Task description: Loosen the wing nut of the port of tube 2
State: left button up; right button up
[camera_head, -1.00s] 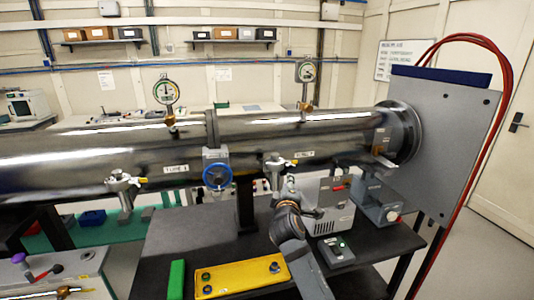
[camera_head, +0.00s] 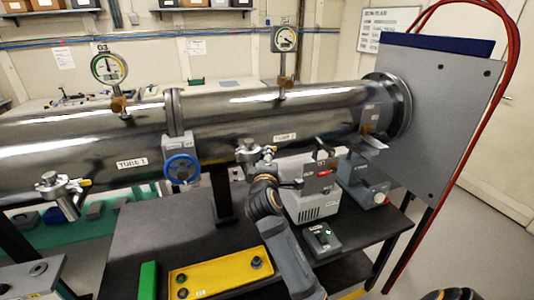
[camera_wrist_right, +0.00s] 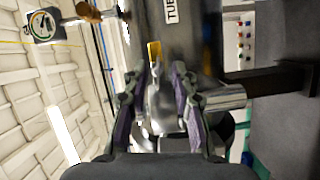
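The tube 2 port (camera_head: 247,152) is a small metal fitting with a yellow-tipped part, low on the front of the right steel tube, near the TUBE 2 label (camera_head: 285,137). My right gripper (camera_head: 264,178) is just below and in front of this port, its fingers hard to make out in the head view. In the right wrist view, my right gripper (camera_wrist_right: 158,85) is open, with purple-padded fingers on either side of the metal port (camera_wrist_right: 160,108) and its yellow tip (camera_wrist_right: 154,50). I cannot tell whether the pads touch it. My left gripper is out of view.
A similar tube 1 port (camera_head: 60,188) sits on the left tube, and a blue handwheel (camera_head: 182,169) is between them. A grey pump box (camera_head: 312,190) stands close to the right of my gripper. A yellow plate (camera_head: 220,278) and green block (camera_head: 148,280) lie on the black table.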

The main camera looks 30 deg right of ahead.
jog(key=shift+s+a+r, duration=0.1)
jog(key=shift+s+r, duration=0.05)
jog(key=c, duration=0.5)
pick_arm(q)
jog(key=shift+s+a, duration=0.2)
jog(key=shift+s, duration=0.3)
pick_arm(e)
grip_shut()
jog(key=shift+n, duration=0.3)
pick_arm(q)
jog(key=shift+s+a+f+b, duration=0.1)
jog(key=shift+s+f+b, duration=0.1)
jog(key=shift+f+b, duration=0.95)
pick_arm(e)
jog(key=n+t+y, duration=0.1)
jog(key=n+t, duration=0.1)
jog(key=n, duration=0.5)
jog(key=n+t+y, duration=0.1)
jog(key=n+t, duration=0.2)
jog(key=n, duration=0.4)
jog(key=f+n+t+y, duration=0.1)
jog(key=n+t+y, duration=0.1)
jog(key=n, duration=0.5)
jog(key=shift+s+d+t, duration=0.1)
jog(key=shift+d+t, duration=0.2)
jog(key=shift+d, duration=0.1)
jog(key=shift+r+n, duration=0.1)
jog(key=shift+n, duration=0.4)
